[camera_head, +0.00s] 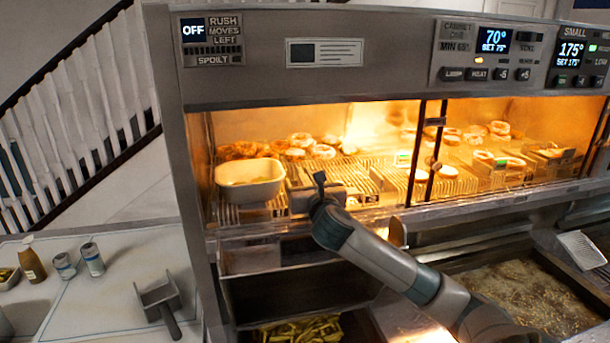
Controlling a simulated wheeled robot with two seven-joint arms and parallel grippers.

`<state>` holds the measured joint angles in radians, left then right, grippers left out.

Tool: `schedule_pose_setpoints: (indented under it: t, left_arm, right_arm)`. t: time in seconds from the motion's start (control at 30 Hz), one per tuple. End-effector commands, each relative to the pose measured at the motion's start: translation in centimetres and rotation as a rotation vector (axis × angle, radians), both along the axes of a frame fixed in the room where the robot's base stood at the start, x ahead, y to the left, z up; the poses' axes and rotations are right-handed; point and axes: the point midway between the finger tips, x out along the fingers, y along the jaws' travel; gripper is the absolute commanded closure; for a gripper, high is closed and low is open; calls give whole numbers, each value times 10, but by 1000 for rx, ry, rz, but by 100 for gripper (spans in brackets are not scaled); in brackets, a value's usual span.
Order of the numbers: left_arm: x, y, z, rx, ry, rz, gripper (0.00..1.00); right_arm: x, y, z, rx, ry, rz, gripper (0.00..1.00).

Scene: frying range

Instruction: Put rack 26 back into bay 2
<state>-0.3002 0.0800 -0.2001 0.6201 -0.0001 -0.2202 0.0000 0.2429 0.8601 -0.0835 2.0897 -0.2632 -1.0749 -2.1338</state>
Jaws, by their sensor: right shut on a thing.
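My right arm reaches up from the lower right to the front of the lit warming cabinet (270,88). My right gripper (322,190) is at the cabinet's front opening, left of the middle post, and is shut on a grey metal piece (300,198). This may be the front of a rack, but the wrist hides part of it and I cannot read a number on it. Wire racks (372,178) lie inside the cabinet, with ring-shaped food (322,152) towards the back. I cannot tell which bay is bay 2. My left gripper is not in view.
A cream tub (250,180) stands close left of my right gripper. Dark posts (430,150) divide the opening. A scoop (160,300), bottle (31,262) and cans (92,260) stand on the left counter.

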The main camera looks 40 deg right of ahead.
Motion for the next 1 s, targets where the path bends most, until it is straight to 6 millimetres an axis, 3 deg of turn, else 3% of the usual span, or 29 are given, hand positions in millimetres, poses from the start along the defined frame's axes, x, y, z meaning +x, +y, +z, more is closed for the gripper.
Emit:
schedule_pose_setpoints:
  t: [0.07, 0.1, 0.17, 0.53, 0.73, 1.0]
  left_arm:
    - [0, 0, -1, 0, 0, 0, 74]
    - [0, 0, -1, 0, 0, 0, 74]
    - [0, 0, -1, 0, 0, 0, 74]
    - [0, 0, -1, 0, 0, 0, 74]
    - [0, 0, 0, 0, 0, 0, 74]
    - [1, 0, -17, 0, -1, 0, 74]
  right_arm:
    - [0, 1, -4, 0, 7, 1, 100]
    - [0, 1, -6, 2, 8, 1, 85]
    - [0, 1, -6, 2, 9, 1, 74]
    - [0, 1, -6, 2, 10, 1, 74]
    - [-1, 2, 8, 2, 6, 2, 74]
    - [-35, 21, 5, -2, 5, 4, 74]
